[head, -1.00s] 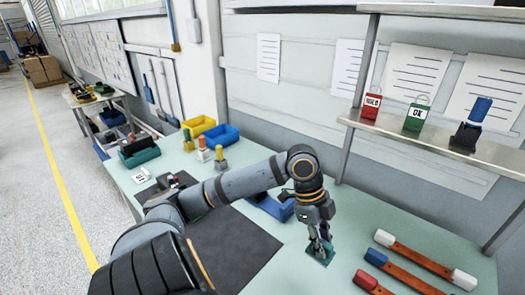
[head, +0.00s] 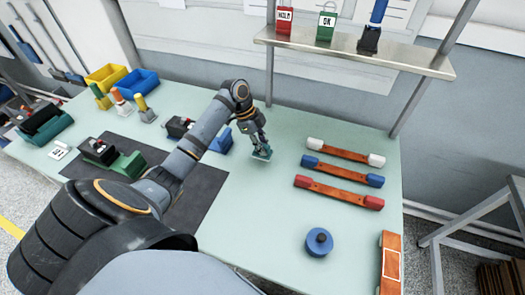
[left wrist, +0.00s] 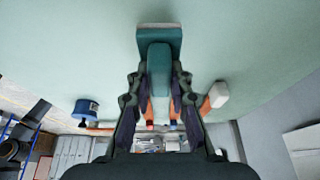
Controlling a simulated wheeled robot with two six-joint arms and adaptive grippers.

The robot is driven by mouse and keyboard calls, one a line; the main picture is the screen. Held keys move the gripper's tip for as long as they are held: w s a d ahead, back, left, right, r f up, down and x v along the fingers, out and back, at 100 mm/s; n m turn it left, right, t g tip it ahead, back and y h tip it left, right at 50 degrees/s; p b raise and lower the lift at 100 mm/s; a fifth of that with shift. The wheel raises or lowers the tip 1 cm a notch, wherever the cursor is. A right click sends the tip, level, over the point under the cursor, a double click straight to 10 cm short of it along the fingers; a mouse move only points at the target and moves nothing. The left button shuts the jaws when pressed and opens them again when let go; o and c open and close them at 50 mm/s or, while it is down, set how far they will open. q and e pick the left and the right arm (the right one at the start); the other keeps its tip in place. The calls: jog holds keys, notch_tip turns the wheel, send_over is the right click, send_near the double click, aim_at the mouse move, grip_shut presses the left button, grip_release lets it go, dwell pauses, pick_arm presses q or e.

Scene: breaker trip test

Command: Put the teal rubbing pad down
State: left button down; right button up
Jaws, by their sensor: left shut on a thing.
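The teal rubbing pad (head: 262,156) is held in my left gripper (head: 258,146), over the pale green table near its back edge. In the left wrist view, the fingers (left wrist: 159,80) are shut on both sides of the pad's upright teal handle (left wrist: 159,58). Its wider teal block with a pale edge (left wrist: 158,30) lies beyond the fingertips. I cannot tell whether the pad's underside touches the table. My right gripper is not in view.
Bars with white (head: 345,151), blue (head: 342,171) and red (head: 338,192) ends lie to the right. A round blue knobbed piece (head: 319,242) is nearer. A dark mat (head: 190,195) lies left, and a shelf (head: 350,55) overhangs the back. Bare table surrounds the pad.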

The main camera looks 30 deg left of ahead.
pick_arm(q)
notch_tip(320, 180, down, 3)
jog(key=shift+w+a+f+p, duration=0.1)
jog(key=shift+w+f+p, duration=0.1)
jog(key=shift+p, duration=0.45)
jog(key=shift+f, duration=0.1)
jog(key=shift+s+f, duration=0.1)
jog(key=shift+f, duration=0.05)
jog(key=c, duration=1.2)
grip_release()
jog(key=shift+a+r, duration=0.1)
jog(key=shift+r, duration=0.2)
jog(key=b+v, duration=0.2)
jog(key=v, duration=0.9)
jog(key=shift+r, duration=0.35)
